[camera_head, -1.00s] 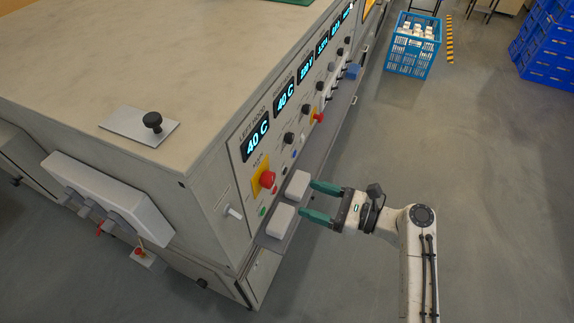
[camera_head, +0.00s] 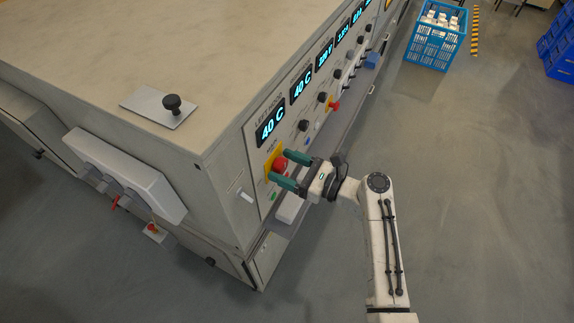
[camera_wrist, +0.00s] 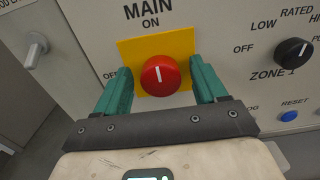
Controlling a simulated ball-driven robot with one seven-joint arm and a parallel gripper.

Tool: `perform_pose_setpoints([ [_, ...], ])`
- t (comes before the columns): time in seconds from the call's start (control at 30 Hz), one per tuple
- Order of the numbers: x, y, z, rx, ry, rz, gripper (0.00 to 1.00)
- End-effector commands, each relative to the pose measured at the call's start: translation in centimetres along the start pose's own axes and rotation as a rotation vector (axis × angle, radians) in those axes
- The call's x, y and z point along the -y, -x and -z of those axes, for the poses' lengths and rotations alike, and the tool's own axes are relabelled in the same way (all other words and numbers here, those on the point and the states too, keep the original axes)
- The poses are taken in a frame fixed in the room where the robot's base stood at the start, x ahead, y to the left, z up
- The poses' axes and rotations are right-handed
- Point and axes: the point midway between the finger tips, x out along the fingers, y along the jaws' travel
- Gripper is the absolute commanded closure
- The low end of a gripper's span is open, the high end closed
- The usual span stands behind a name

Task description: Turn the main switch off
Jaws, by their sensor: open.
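The main switch is a red round knob (camera_wrist: 160,76) on a yellow square plate (camera_wrist: 128,50). Its white mark points up toward the "ON" label, and an "OFF" label shows at its left, partly hidden by a finger. In the head view the red knob (camera_head: 280,164) is on the panel's near end. My gripper (camera_wrist: 158,82) is open, with one green finger on each side of the knob. In the head view my gripper (camera_head: 289,170) reaches the panel there. I cannot tell whether the fingers touch the knob.
A black zone knob (camera_wrist: 292,51) and a blue reset button (camera_wrist: 289,116) are right of the switch. A metal handle (camera_wrist: 36,47) sticks out at left. A ledge (camera_head: 290,207) with a pale block runs below the panel. The floor at right is clear up to a blue crate (camera_head: 433,50).

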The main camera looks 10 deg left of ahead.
Motion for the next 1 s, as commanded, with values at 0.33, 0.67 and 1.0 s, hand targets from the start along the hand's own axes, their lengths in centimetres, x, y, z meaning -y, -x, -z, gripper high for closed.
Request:
perform_pose_setpoints([
  [0.33,0.0,0.0,-0.01,0.0,0.001,0.0,0.42],
  [0.67,-0.01,0.01,0.0,0.0,0.001,0.0,0.74],
  [1.0,-0.03,0.02,0.05,0.0,0.018,-0.001,0.85],
])
